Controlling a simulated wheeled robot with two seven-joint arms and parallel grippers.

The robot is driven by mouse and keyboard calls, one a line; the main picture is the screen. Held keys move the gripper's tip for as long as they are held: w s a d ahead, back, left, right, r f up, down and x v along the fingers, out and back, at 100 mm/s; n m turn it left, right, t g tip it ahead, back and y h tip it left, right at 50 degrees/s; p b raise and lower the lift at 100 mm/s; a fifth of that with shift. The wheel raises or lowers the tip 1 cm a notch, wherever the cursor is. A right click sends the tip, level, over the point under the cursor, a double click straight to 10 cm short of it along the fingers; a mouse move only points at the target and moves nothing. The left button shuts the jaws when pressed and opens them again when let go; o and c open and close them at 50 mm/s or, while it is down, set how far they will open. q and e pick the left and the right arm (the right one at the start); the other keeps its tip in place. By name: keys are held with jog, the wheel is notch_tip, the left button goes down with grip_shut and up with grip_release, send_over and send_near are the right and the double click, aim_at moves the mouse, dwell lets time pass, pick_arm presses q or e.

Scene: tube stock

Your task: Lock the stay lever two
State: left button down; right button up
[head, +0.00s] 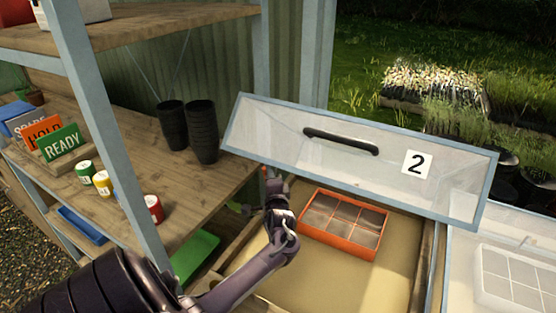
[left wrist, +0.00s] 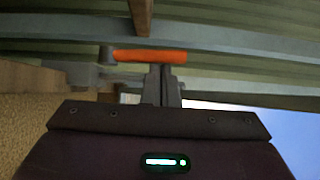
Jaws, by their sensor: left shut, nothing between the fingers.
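The glazed lid marked 2 (head: 290,115) stands raised over an open frame in the head view, with a black handle (head: 341,141). An orange bar, seemingly the stay lever (left wrist: 150,56), lies level across the left wrist view, with a grey piece at its left end. My left gripper (head: 272,176) is under the lid's lower left edge. Its closed fingers (left wrist: 161,72) are at the orange bar, which is not between them. I cannot tell whether they touch it. In the head view the lever is mostly hidden by the gripper. My right gripper is not in view.
An orange seed tray (head: 309,231) lies inside the frame. A wooden shelf with a blue-grey post (head: 105,130) stands left, holding black pots (head: 202,131), signs and small tins. Another glazed lid (head: 462,248) is at the right. Grass lies beyond.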

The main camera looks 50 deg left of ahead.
pick_arm(q)
jog(key=shift+s+d+p, duration=0.25)
jog(key=shift+s+p, duration=0.2)
jog(key=shift+s, duration=0.1)
jog(key=shift+s+f, duration=0.1)
jog(key=shift+s, duration=0.1)
jog(key=shift+s+f+p, duration=0.25)
jog(key=shift+f+p, duration=0.15)
jog(key=shift+p, duration=0.1)
jog(key=shift+s+f+p, duration=0.3)
jog(key=shift+f, duration=0.25)
jog(key=shift+d+f, duration=0.1)
jog(key=shift+f, duration=0.05)
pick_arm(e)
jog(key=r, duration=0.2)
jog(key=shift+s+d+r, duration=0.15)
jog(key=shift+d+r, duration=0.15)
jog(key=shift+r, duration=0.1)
